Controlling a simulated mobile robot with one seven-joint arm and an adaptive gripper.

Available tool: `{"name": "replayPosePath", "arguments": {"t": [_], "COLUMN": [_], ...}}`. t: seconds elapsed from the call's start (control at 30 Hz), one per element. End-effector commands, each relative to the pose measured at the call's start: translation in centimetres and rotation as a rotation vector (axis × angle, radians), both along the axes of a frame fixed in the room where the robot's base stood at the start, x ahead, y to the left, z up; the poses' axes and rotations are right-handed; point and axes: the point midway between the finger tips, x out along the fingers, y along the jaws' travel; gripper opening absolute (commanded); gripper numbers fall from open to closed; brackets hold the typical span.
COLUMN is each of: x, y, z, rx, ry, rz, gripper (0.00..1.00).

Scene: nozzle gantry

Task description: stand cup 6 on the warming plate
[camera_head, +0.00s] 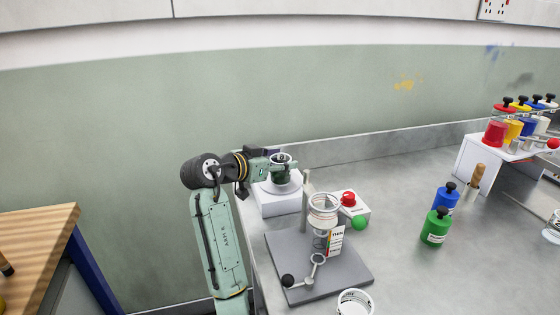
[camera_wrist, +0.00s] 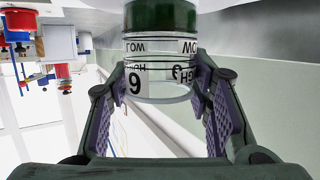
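Cup 6 (camera_head: 281,172) is a clear cup with dark green liquid at its bottom, upright over the round white top of the warming plate (camera_head: 279,203) at the bench's left end. In the wrist view the cup (camera_wrist: 160,65) appears upside down, with its number and LOW/HIGH labels. My gripper (camera_head: 277,166) has its two fingers on opposite sides of the cup, their tips apparently against its wall. I cannot tell whether the cup's base touches the plate.
A grey stand (camera_head: 345,270) with a clear cup in its ring is just in front. A red-button box (camera_head: 350,205) and a green ball are beside it. Green (camera_head: 435,227) and blue (camera_head: 445,198) bottles stand to the right. A white cup (camera_head: 355,303) is at the front edge.

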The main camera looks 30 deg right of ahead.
Motion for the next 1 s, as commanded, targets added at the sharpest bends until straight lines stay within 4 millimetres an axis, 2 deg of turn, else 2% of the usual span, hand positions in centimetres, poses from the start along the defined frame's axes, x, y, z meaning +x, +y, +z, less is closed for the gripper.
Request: {"name": "replayPosePath", "arguments": {"t": [0.23,0.57,0.77,1.0], "x": [0.0,0.0,-0.6,-1.9], "y": [0.0,0.1,2.7,7.5], "z": [0.0,0.3,0.8,2.4], "rx": [0.000,0.000,-0.002,-0.001], "ry": [0.000,0.000,-0.003,-0.003], "rz": [0.000,0.000,0.004,0.004], "gripper": [0.64,0.64,0.64,0.64]}}
